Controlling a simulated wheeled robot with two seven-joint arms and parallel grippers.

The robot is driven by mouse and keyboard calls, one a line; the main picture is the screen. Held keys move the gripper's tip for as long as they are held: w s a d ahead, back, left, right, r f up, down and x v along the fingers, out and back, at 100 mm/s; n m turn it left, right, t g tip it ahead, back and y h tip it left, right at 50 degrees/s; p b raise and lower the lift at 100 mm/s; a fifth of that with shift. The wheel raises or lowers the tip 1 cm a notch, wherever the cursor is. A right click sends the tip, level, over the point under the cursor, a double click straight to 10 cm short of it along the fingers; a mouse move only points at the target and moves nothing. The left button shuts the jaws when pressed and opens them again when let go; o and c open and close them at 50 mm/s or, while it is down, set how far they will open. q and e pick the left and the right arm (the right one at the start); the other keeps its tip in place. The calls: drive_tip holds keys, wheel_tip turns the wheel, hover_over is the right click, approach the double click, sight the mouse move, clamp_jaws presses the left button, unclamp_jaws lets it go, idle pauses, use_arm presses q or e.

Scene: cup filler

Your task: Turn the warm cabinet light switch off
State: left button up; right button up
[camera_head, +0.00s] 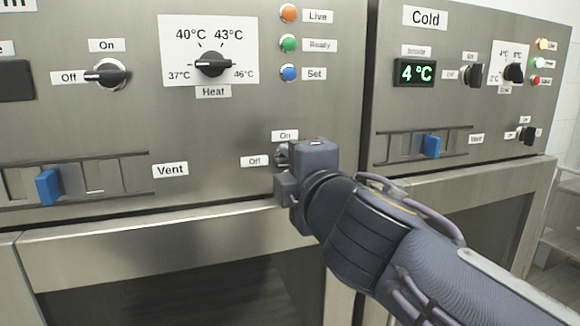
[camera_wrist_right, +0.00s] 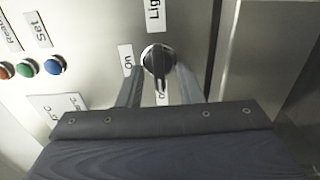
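The warm cabinet light switch (camera_head: 281,156) is a small rotary knob on the steel panel, mostly hidden behind my right gripper in the head view. On and Off labels sit above and left of it. In the right wrist view the black switch knob (camera_wrist_right: 158,62) shows clearly, its bar pointing down toward a partly hidden label, which matches the Off side. My right gripper (camera_wrist_right: 160,80) has its fingers apart, one on each side of the knob; I see no clear contact with the bar. The right gripper (camera_head: 291,172) is close to the panel. My left gripper is out of view.
The Heat dial (camera_head: 213,64), a Vent slider with a blue handle (camera_head: 48,187) and another On/Off knob (camera_head: 107,74) are to the left. The Cold cabinet panel (camera_head: 463,100) is to the right. A cabinet door (camera_head: 150,245) lies below.

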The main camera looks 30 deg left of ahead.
drive_tip(key=b+v, duration=0.1)
drive_tip(key=v, duration=0.6)
drive_tip(key=shift+s, duration=0.2)
drive_tip(key=shift+d, duration=0.1)
drive_tip(key=w+d+f+m+h, duration=0.25)
drive_tip(key=d+f+m, duration=0.25)
drive_tip(key=d, duration=0.4)
drive_tip(key=w+d+f+m+h, duration=0.25)
drive_tip(key=d+f+m, duration=0.2)
drive_tip(key=d, duration=0.45)
drive_tip(key=w+d+f+m+h, duration=0.2)
drive_tip(key=d+f+m+h, duration=0.25)
drive_tip(key=d, duration=0.45)
drive_tip(key=s+d+f+m+g+h+p, duration=0.1)
drive_tip(key=s+d+f+m+g, duration=0.1)
drive_tip(key=s+d+f+m, duration=0.3)
drive_tip(key=s+d+f+m+g+h, duration=0.1)
drive_tip(key=s+d+f+m, duration=0.15)
drive_tip(key=d+f, duration=0.5)
drive_tip(key=s+f+m+g+y, duration=0.1)
drive_tip(key=s+f+m+g, duration=0.2)
drive_tip(key=s+f+m, duration=0.5)
drive_tip(key=s+f, duration=0.1)
drive_tip(key=s, duration=0.1)
drive_tip(key=shift+s, duration=0.4)
